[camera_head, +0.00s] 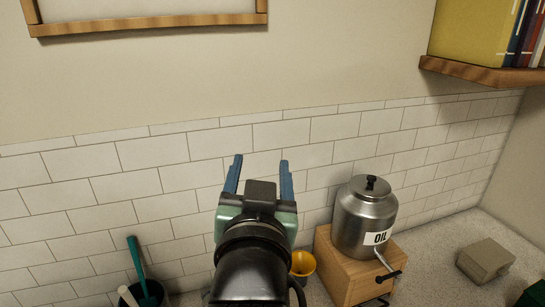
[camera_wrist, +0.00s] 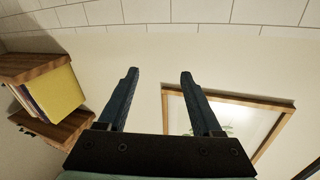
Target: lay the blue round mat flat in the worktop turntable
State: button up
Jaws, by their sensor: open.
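My gripper (camera_head: 260,172) is raised in front of the tiled wall in the head view, with its two blue fingers apart and nothing between them. In the wrist view my gripper (camera_wrist: 158,82) is also open and empty, facing the wall. The blue round mat shows in neither view. I cannot make out the worktop turntable in either view.
A metal oil can (camera_head: 365,217) stands on a wooden box (camera_head: 340,270) at the right. A yellow cup (camera_head: 302,263) and a dark utensil pot (camera_head: 142,295) stand low down. A grey block (camera_head: 485,260) lies far right. A book shelf (camera_head: 480,72) juts out upper right.

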jog(key=s+r+n+t, duration=0.1)
jog(key=s+r+t, duration=0.3)
jog(key=s+r, duration=0.3)
jog(key=s+d+r+t, duration=0.1)
jog(key=s+r+t, duration=0.4)
jog(key=r, duration=1.1)
jog(key=shift+s+d+r+n, duration=0.15)
jog(key=shift+s+d+n, duration=0.2)
jog(key=shift+s, duration=0.5)
